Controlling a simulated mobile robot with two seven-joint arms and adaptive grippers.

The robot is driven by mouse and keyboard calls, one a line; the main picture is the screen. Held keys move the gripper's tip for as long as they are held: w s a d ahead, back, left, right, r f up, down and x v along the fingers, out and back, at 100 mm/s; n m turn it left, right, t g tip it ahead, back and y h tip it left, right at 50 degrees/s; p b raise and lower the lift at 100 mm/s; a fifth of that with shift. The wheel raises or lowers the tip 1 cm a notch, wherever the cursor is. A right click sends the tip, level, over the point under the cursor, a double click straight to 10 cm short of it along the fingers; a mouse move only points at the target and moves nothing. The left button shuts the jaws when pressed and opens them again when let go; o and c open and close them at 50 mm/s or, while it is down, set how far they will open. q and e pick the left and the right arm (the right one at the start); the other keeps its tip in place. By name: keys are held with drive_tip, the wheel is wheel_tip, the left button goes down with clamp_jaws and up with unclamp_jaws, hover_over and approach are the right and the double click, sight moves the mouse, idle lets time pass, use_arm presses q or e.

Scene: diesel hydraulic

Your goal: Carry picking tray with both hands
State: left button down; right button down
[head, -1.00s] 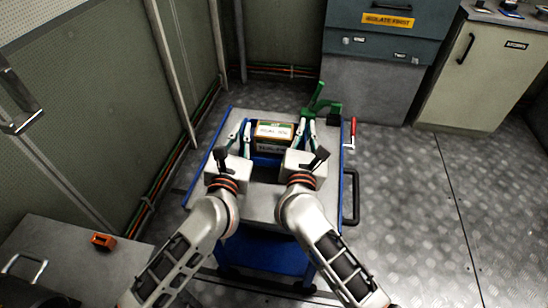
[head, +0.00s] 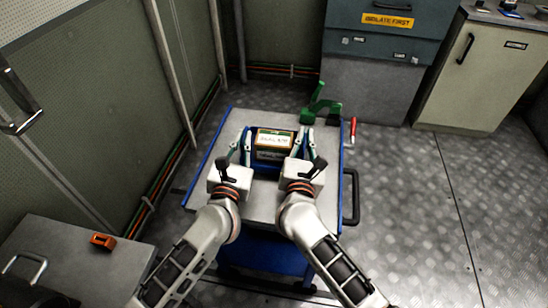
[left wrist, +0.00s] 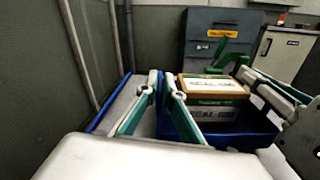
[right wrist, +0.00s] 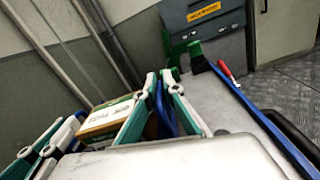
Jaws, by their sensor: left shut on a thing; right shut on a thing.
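The picking tray (head: 264,166) is a blue open tray with a box (head: 275,142) in it, brown-edged with a pale label and green bands. The tray is over the grey top of a blue trolley; I cannot tell whether it touches that top. My left gripper (head: 241,137) is shut on the tray's left wall, and my right gripper (head: 304,137) is shut on its right wall. In the left wrist view the tray's blue wall (left wrist: 265,140) shows below the box. In the right wrist view the box (right wrist: 106,119) is partly behind my fingers.
A green clamp-like tool (head: 320,106) stands at the trolley's back right corner. A red-handled tool (head: 352,130) is at its right edge. The trolley top (head: 325,165) is bare right of the tray. A grey bench (head: 60,258) with an orange item (head: 103,242) is front left.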

use_arm(q)
drive_tip(key=shift+s+d+f, duration=0.1)
drive_tip(key=shift+d+f, duration=0.15)
drive_tip(key=shift+f, duration=0.25)
use_arm(e)
drive_tip(key=shift+a+f, duration=0.2)
drive_tip(key=shift+f, duration=0.05)
use_arm(q)
drive_tip(key=c, duration=2.3)
unclamp_jaws()
use_arm(e)
drive_tip(key=c, duration=2.3)
unclamp_jaws()
drive_tip(key=shift+f, duration=0.1)
use_arm(q)
drive_tip(key=shift+o, duration=0.4)
use_arm(e)
drive_tip(key=shift+o, duration=0.6)
use_arm(q)
drive_tip(key=shift+a, duration=0.1)
use_arm(e)
drive_tip(key=shift+d, duration=0.1)
use_arm(q)
drive_tip(key=shift+a, duration=0.1)
use_arm(e)
drive_tip(key=shift+f, duration=0.15)
drive_tip(key=shift+d, duration=0.1)
